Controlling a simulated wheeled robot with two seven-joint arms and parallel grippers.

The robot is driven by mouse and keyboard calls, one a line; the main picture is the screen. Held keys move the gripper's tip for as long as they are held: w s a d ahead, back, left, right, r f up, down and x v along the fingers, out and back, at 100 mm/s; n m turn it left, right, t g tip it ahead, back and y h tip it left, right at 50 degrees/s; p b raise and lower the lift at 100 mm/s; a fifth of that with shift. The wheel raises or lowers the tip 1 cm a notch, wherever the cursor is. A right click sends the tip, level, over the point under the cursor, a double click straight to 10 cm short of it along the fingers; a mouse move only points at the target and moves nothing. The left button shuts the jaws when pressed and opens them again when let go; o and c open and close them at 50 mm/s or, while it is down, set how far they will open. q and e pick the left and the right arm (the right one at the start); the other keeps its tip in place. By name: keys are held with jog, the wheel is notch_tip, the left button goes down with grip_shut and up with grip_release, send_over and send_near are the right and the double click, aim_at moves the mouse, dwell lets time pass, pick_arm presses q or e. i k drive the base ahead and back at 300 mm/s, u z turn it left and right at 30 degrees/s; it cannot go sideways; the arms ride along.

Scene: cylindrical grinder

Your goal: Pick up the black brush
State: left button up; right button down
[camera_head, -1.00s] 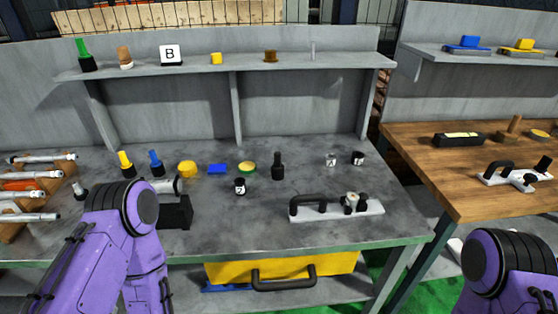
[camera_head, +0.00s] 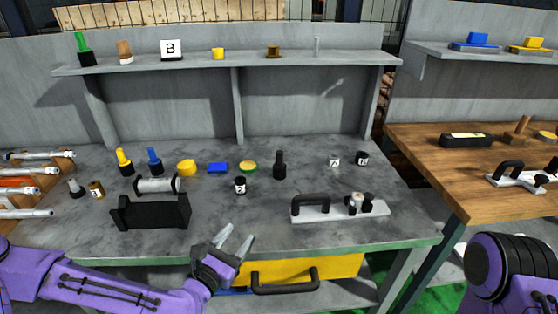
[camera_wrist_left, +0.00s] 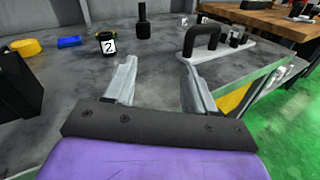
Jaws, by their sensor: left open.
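The black brush (camera_head: 279,165) stands upright on the grey workbench (camera_head: 240,225), right of a round yellow-green tin. It also shows at the top of the left wrist view (camera_wrist_left: 143,22). My left gripper (camera_head: 235,238) is open and empty at the front edge of the bench, nearer to me than the brush and apart from it. In the left wrist view its two fingers (camera_wrist_left: 158,68) are spread, with the brush beyond them. My right gripper is not in view; only part of my right arm shows at the lower right.
A jar marked 2 (camera_head: 240,186) stands left of the brush. A black-handled fixture (camera_head: 335,208) lies to its right, nearer the front. A black V-shaped holder (camera_head: 151,213) stands at left. Bare bench lies between my left gripper and the brush. A shelf (camera_head: 235,62) runs behind.

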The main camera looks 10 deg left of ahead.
aim_at(279, 164)
jog(key=i, duration=0.9)
